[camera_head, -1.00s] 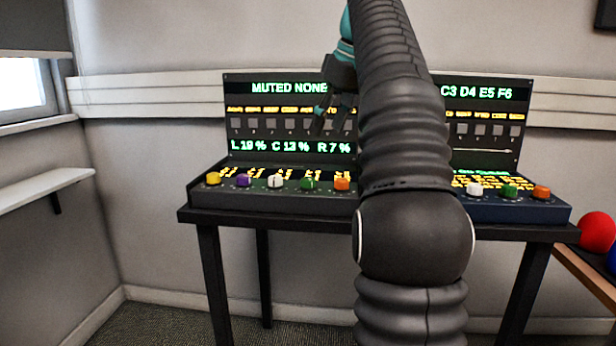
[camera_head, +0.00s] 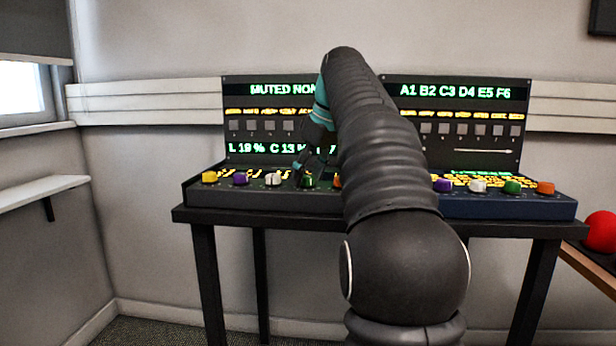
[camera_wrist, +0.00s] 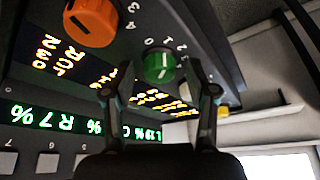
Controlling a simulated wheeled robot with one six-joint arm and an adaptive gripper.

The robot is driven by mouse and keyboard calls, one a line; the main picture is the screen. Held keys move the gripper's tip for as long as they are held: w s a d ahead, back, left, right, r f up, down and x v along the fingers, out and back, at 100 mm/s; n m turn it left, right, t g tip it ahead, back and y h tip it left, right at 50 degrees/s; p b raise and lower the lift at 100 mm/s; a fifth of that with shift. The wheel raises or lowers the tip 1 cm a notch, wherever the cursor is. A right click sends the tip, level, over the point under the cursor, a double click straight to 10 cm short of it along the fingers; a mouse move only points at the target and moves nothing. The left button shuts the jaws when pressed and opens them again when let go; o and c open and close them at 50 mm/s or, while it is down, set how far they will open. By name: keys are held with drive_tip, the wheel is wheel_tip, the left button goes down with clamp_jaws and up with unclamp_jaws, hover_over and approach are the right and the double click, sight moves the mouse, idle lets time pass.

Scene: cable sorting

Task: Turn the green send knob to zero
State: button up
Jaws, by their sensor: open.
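On the left console, a green knob (camera_head: 308,181) stands in the front row between a white knob (camera_head: 273,179) and an orange knob (camera_head: 336,181). My gripper (camera_head: 304,172) is down at this green knob. In the wrist view, the green knob (camera_wrist: 158,67) lies between the tips of my open gripper (camera_wrist: 160,76), one finger on each side; I cannot tell whether they touch it. A pale mark shows on its face, with printed digits around it. A second green knob (camera_head: 512,187) is on the right console, away from my gripper.
The left display (camera_head: 276,149) reads L 19 % and C 13 %, partly hidden by my arm. The wrist view shows the orange knob (camera_wrist: 90,22) close beside the left finger. Purple (camera_head: 240,179) and yellow (camera_head: 210,177) knobs stand further left. Both consoles share a dark table (camera_head: 190,216).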

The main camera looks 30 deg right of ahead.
clamp_jaws()
drive_tip(key=shift+r+n+p, duration=0.15)
drive_tip(key=shift+n+p, duration=0.25)
drive_tip(key=shift+p, duration=0.2)
drive_tip(key=shift+d+p, duration=0.1)
drive_tip(key=shift+p, duration=0.25)
drive_tip(key=n+y+p, duration=0.1)
drive_tip(key=n+p, duration=0.1)
drive_tip(key=shift+r+n+g, duration=0.1)
drive_tip(key=shift+n+g, duration=0.2)
drive_tip(key=shift+g, duration=0.1)
drive_tip(key=shift+w+f+n+g+y+p, duration=0.1)
drive_tip(key=shift+n+g+y+p, duration=0.2)
drive_tip(key=shift+n+p, duration=0.45)
drive_tip(key=shift+f+n+g+y+p, duration=0.1)
drive_tip(key=shift+n+g+y+p, duration=0.2)
drive_tip(key=shift+n, duration=0.75)
